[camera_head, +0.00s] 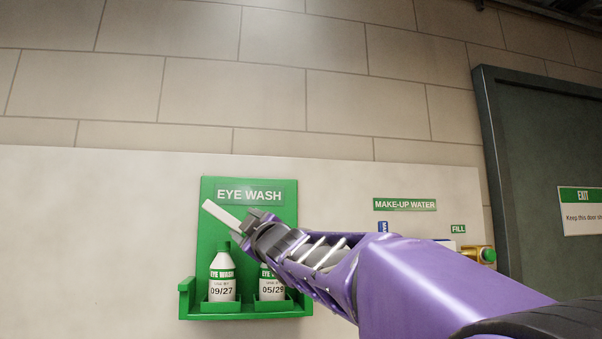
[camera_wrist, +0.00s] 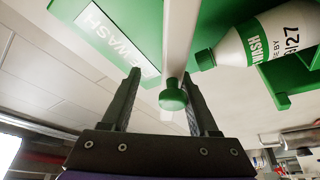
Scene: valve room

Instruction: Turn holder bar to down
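The holder bar (camera_head: 221,216) is a pale bar on the green eye wash station (camera_head: 208,240). In the head view it slants from upper left down toward my gripper (camera_head: 252,222), which hides its right end. My gripper (camera_wrist: 161,76) is open. The knob shows between its two dark fingers, nearer the right one. I cannot tell whether a finger touches it. A white bottle marked 09/27 (camera_head: 222,274) stands upright in the station. A second bottle (camera_head: 271,289) is partly hidden behind my gripper.
The green tray (camera_head: 240,314) under the bottles juts from the wall. To the right are a make-up water sign (camera_head: 405,204), a brass-coloured fitting (camera_head: 486,255) and a dark door (camera_head: 530,130). The wall left of the station is clear.

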